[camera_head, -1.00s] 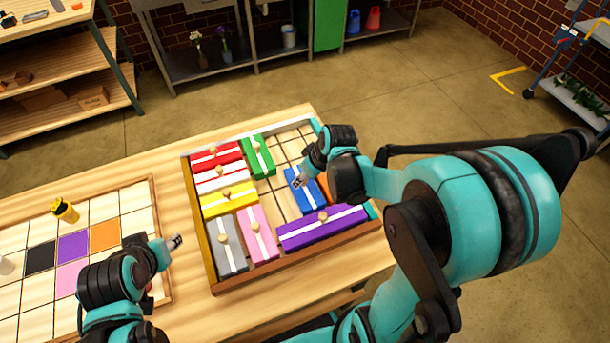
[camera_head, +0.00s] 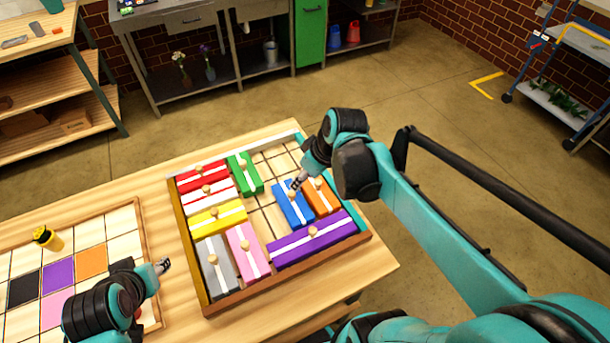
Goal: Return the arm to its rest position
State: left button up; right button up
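My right gripper (camera_head: 296,185) hangs over the wooden sliding-block tray (camera_head: 208,290), at the knob end of the blue block (camera_head: 293,212). I cannot tell whether its fingers touch that knob or are open. My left gripper (camera_head: 164,266) is at the tray's left, over the table between the tray and a tiled board (camera_head: 125,247). Its fingertips look close together, but the gap is too small to judge. No held thing shows in it.
Bare grid cells lie around the blue block. Shelves (camera_head: 75,90) stand behind.

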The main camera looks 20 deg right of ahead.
jog(key=shift+s+r, duration=0.1)
jog(key=shift+r, duration=0.15)
dwell(0.3)
jog(key=s+a+f+m+t+h+b, duration=0.1)
jog(key=s+a+f+m+t+b, duration=0.2)
jog(key=s, duration=0.5)
jog(key=shift+a+f+m+h, duration=0.25)
jog(key=shift+a+m+h, duration=0.15)
jog(key=shift+m, duration=0.5)
